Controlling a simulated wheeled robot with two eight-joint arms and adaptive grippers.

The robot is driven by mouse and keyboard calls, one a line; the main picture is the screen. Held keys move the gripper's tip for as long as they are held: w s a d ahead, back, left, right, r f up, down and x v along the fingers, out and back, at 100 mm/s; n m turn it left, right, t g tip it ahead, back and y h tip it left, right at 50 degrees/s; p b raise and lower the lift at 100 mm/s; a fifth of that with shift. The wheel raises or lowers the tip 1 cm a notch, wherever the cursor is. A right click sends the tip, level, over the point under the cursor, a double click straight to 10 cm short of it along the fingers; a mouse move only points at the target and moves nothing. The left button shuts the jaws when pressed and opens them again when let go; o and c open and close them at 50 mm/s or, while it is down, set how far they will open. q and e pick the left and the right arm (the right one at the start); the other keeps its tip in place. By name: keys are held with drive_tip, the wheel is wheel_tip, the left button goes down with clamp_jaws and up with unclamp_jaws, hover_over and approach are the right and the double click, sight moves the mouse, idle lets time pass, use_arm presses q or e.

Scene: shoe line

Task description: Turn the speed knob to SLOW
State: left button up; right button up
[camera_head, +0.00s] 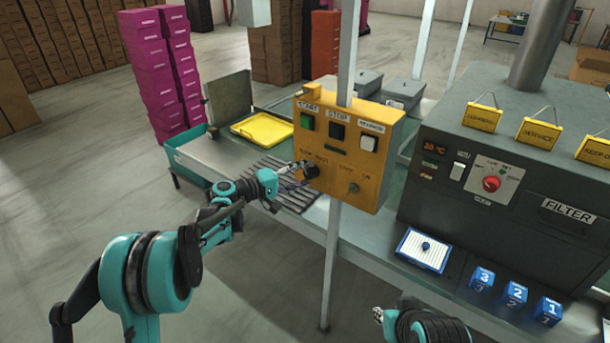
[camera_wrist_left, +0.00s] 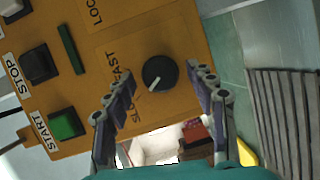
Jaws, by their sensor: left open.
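The speed knob (camera_wrist_left: 160,73) is black and round on the yellow control box (camera_head: 380,195), beside the SLOW and FAST lettering (camera_wrist_left: 122,95). Its white mark is at its lower left in the left wrist view, on the side of the word SLOW. In the head view the knob (camera_head: 311,171) is partly covered by my left gripper (camera_head: 296,172). My left gripper (camera_wrist_left: 164,90) is open, one finger on either side of the knob's lower part in the wrist view. I cannot tell whether they touch it. My right gripper (camera_head: 378,314) is partly in view at the bottom.
The box also carries START (camera_head: 307,122), STOP (camera_head: 336,130) and a white button (camera_head: 368,143), plus a lock switch (camera_head: 353,188). A metal post (camera_head: 328,270) stands below it. A grey machine (camera_head: 450,195) with a red knob (camera_head: 491,183) stands to the right.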

use_arm(q)
drive_tip(key=v, duration=1.1)
drive_tip(key=shift+s+a, duration=0.1)
drive_tip(key=shift+s, duration=0.05)
drive_tip(key=s+d+m+g+y, duration=0.15)
drive_tip(key=s+y, duration=0.25)
drive_tip(key=s, duration=0.5)
drive_tip(key=s+a+f+m+y, duration=0.1)
drive_tip(key=s+a+f+y, duration=0.1)
drive_tip(key=s, duration=0.6)
drive_tip(key=s+a+f+m+y, duration=0.1)
drive_tip(key=s+a+f+y, duration=0.2)
drive_tip(key=s, duration=0.5)
drive_tip(key=s+a+f+m+y, duration=0.2)
drive_tip(key=s+a+f+y, duration=0.1)
drive_tip(key=s, duration=0.5)
drive_tip(key=shift+s+a+y, duration=0.35)
drive_tip(key=shift+a+y, duration=0.1)
drive_tip(key=shift+y, duration=0.55)
